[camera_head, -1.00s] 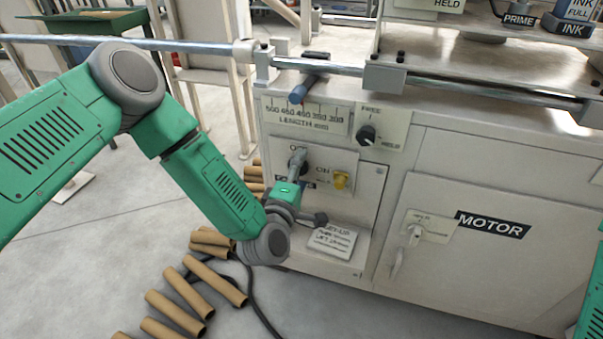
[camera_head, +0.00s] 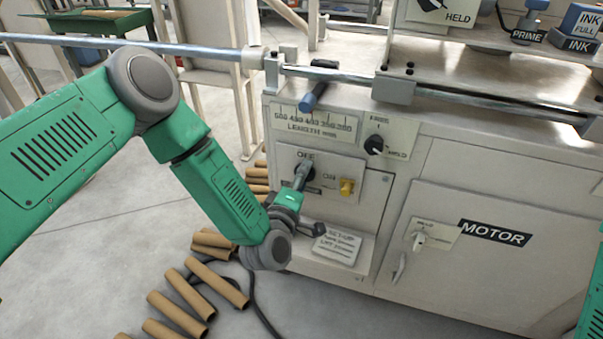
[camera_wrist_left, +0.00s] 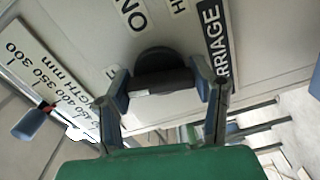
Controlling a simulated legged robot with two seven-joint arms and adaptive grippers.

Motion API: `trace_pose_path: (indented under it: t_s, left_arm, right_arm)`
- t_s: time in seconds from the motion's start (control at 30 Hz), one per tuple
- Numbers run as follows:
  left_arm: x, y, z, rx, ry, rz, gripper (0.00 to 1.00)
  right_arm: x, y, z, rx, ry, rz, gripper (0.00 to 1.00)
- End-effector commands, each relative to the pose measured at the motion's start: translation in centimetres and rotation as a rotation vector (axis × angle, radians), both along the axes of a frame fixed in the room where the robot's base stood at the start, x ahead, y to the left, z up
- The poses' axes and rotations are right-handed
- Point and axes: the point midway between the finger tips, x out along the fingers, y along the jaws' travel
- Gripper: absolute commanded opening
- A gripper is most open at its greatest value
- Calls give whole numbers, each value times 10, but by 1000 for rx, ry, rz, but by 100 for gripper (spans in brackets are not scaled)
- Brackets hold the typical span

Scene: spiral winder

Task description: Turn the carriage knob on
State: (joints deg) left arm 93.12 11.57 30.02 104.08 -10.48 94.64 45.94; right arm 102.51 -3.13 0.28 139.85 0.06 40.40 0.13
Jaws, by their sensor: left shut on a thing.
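The carriage knob (camera_wrist_left: 160,78) is a dark round knob with a raised bar, on the pale panel of the machine. In the left wrist view my left gripper (camera_wrist_left: 162,84) has one finger at each end of the bar and is shut on it. An "ON" label (camera_wrist_left: 131,15) and part of a "CARRIAGE" label (camera_wrist_left: 214,40) show beside the knob. In the head view my left gripper (camera_head: 303,172) is at the OFF/ON panel (camera_head: 330,160) and mostly covers the knob. My right gripper is out of view; only a bit of its green arm shows.
A black FREE/HELD knob (camera_head: 374,144) and a blue-ended handle (camera_head: 312,98) are above. A steel rod (camera_head: 480,97) runs along the machine. Cardboard tubes (camera_head: 218,284) lie on the floor.

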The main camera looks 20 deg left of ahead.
Motion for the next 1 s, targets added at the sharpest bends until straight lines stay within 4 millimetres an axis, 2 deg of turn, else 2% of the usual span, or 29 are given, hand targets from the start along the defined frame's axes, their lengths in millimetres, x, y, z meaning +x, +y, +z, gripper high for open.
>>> trace_pose_path:
  t_s: [0.4,1.0]
  left_arm:
    - [-4,-1,-4,394,1,-7,22]
    - [-5,-1,-6,962,-20,-10,22]
  right_arm:
    - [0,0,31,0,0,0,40]
    - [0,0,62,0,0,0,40]
